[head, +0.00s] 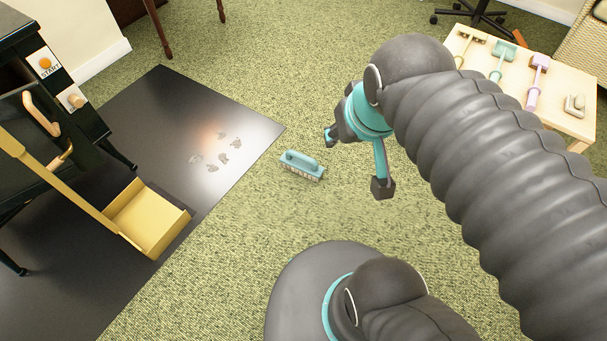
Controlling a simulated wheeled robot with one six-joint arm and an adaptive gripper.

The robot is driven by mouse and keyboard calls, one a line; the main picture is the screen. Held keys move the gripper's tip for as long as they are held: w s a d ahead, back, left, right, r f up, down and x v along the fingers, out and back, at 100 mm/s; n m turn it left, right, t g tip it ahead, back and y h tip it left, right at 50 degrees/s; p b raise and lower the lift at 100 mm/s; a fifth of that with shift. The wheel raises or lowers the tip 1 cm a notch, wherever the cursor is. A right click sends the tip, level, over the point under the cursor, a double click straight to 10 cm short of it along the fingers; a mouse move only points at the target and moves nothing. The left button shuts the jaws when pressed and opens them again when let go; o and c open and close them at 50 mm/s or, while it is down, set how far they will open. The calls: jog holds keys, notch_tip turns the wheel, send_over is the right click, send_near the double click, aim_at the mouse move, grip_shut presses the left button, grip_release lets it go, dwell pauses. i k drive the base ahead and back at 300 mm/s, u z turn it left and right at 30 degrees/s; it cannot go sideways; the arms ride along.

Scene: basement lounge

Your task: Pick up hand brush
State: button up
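The hand brush (303,165) has a light teal handle and pale bristles. It lies bristles down on the green carpet, beside the edge of the dark floor mat. My gripper (354,163) is to the right of the brush in the picture and appears above the floor. Its teal and dark fingers are spread apart with nothing between them. The gripper does not touch the brush as far as I can see.
A yellow dustpan-like bin (151,222) and a dark machine (50,110) stand on the dark mat (225,125), with grey debris (215,155) on it. A low wooden table (560,122) holds tools at the upper right. Carpet around the brush is clear.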

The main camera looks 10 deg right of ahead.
aim_at(305, 166)
jog(key=u, duration=0.05)
jog(key=k, duration=0.3)
jog(key=z, duration=0.9)
jog(key=i, duration=0.7)
jog(key=u, duration=1.6)
